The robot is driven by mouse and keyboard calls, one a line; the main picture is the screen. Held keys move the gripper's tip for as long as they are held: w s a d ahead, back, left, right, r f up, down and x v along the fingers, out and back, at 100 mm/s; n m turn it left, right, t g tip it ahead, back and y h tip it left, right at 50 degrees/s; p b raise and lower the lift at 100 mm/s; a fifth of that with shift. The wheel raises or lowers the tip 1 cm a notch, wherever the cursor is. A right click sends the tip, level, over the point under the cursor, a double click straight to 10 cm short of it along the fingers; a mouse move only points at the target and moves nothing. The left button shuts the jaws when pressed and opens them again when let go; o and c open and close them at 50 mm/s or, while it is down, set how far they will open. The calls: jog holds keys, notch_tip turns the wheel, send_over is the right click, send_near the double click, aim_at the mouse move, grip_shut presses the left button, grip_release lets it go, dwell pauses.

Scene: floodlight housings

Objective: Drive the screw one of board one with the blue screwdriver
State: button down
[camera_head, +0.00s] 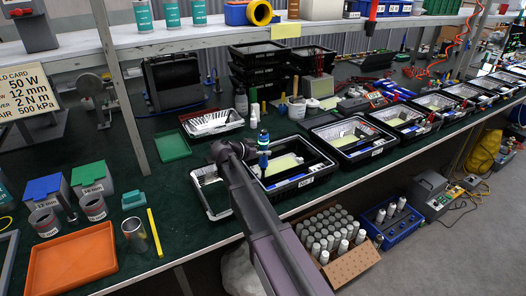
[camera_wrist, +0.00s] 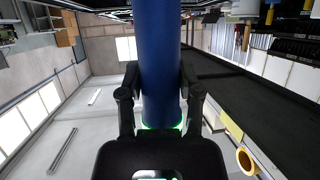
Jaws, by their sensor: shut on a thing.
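My gripper (camera_head: 262,147) is over the nearest black floodlight housing (camera_head: 290,186) on the green bench. In the wrist view my gripper (camera_wrist: 160,98) is shut around the thick blue body of the blue screwdriver (camera_wrist: 160,45), with a green glow at its base. In the head view the screwdriver (camera_head: 263,139) stands roughly upright in the jaws. A pale yellow-green board (camera_head: 284,165) lies inside the housing, partly behind my gripper and arm. The screws are too small to make out, and I cannot tell whether the screwdriver's tip touches anything.
More black housings (camera_head: 345,141) run along the bench to the right. A metallic tray (camera_head: 207,187) lies left of the housing, with a green tray (camera_head: 172,147) farther back. An orange tray (camera_head: 72,262) is front left. A shelf (camera_head: 160,40) overhangs the back.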

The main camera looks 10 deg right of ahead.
jog(key=shift+r+p, duration=0.55)
jog(key=shift+r, duration=0.15)
jog(key=shift+r+p, duration=0.5)
